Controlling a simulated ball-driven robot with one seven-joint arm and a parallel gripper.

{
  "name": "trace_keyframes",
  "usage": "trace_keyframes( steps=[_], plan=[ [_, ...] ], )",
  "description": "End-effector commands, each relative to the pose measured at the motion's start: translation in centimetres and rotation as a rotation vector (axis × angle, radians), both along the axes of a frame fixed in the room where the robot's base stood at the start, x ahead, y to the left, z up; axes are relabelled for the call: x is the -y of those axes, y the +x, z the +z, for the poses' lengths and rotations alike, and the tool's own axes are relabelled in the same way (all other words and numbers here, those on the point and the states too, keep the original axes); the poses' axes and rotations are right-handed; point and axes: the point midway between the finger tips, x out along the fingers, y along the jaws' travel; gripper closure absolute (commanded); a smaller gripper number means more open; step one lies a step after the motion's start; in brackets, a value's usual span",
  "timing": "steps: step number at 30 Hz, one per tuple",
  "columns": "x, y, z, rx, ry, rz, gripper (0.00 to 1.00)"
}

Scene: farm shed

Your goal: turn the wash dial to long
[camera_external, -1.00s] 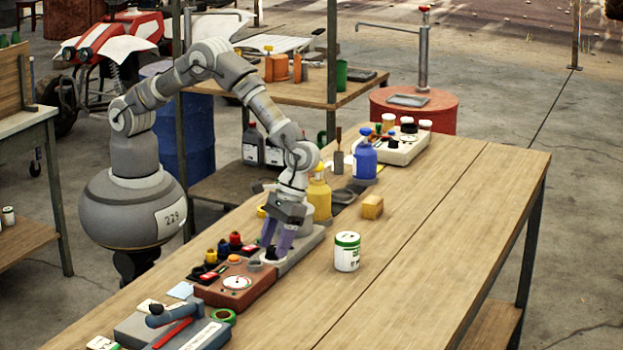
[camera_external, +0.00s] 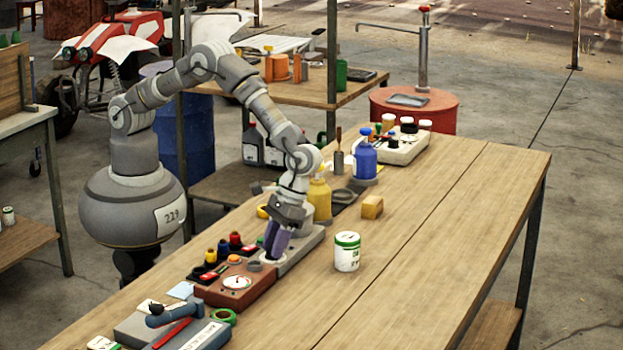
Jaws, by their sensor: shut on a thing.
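My gripper (camera_external: 274,255) points down at the near left end of a low grey unit (camera_external: 304,250) on the wooden bench. Its two purple fingers are close together, shut on a small knob there, which I take to be the wash dial. The fingers hide most of the knob. A pale round plate shows around the fingertips. Dial markings are too small to read, so I cannot tell which setting it points to.
A red-brown box (camera_external: 262,287) with a white gauge sits just left of my gripper. A white jar with a green lid (camera_external: 347,252) stands to the right. A yellow bottle (camera_external: 320,201) and a wooden block (camera_external: 372,207) are behind. The bench's right side is clear.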

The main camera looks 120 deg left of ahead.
Motion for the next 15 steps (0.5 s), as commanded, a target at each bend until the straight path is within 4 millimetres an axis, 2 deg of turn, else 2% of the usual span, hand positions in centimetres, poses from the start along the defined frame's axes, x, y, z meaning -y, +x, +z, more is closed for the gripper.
trace_keyframes(
  steps=[15],
  plan=[
    [0.25, 0.27, 0.2, 0.001, -0.001, -0.45, 0.93]
  ],
)
